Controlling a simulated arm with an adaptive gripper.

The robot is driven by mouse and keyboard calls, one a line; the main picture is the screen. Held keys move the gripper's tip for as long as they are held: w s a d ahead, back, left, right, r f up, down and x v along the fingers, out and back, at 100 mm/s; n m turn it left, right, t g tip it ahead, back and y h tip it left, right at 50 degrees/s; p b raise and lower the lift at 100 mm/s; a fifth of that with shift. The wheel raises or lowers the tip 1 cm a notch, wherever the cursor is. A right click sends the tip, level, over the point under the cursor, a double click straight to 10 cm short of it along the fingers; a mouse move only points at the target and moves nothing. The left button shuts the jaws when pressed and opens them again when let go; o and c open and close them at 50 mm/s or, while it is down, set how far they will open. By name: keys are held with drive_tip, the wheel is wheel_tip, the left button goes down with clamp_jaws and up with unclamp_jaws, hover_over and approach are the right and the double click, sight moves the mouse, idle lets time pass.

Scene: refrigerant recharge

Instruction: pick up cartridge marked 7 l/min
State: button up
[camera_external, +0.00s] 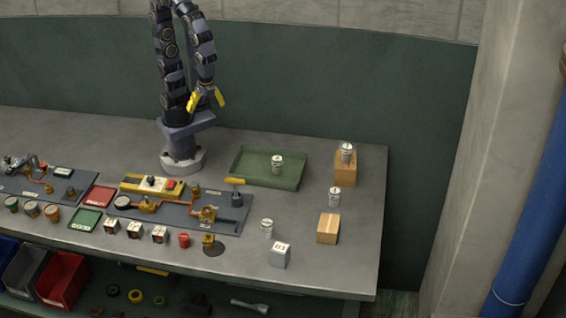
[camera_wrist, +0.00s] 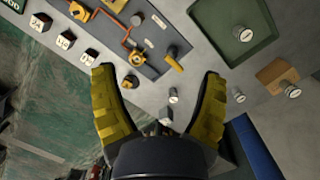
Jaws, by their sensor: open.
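Several small pale cylindrical cartridges are on the workbench; their markings are too small to read, so I cannot tell which is marked 7 l/min. One cartridge (camera_external: 277,164) stands in the green tray (camera_external: 246,180). Another cartridge (camera_external: 347,153) is on a wooden block (camera_external: 346,176). A third cartridge (camera_external: 334,196) stands on bare bench below that block, and another cartridge (camera_external: 267,228) stands nearer the front. My gripper (camera_external: 207,98) is open and empty, high above the back of the bench. In the wrist view the front cartridge (camera_wrist: 173,96) shows between its yellow fingers.
A dark panel (camera_external: 228,213) with valves and orange piping lies left of the front cartridge. A brass fitting (camera_external: 209,241) stands on a dark disc.

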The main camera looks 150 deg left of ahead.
drive_tip(key=w+a+f+m, duration=0.2)
drive_tip(key=w+a, duration=0.3)
drive_tip(key=w, duration=0.6)
drive_tip(key=m+t, duration=0.2)
drive_tip(key=m, duration=0.3)
approach(335, 191)
wheel_tip(335, 191, down, 5)
drive_tip(key=shift+f, duration=0.15)
wheel_tip(335, 191, down, 8)
drive_tip(key=shift+w+r, duration=0.15)
drive_tip(key=c, duration=1.2)
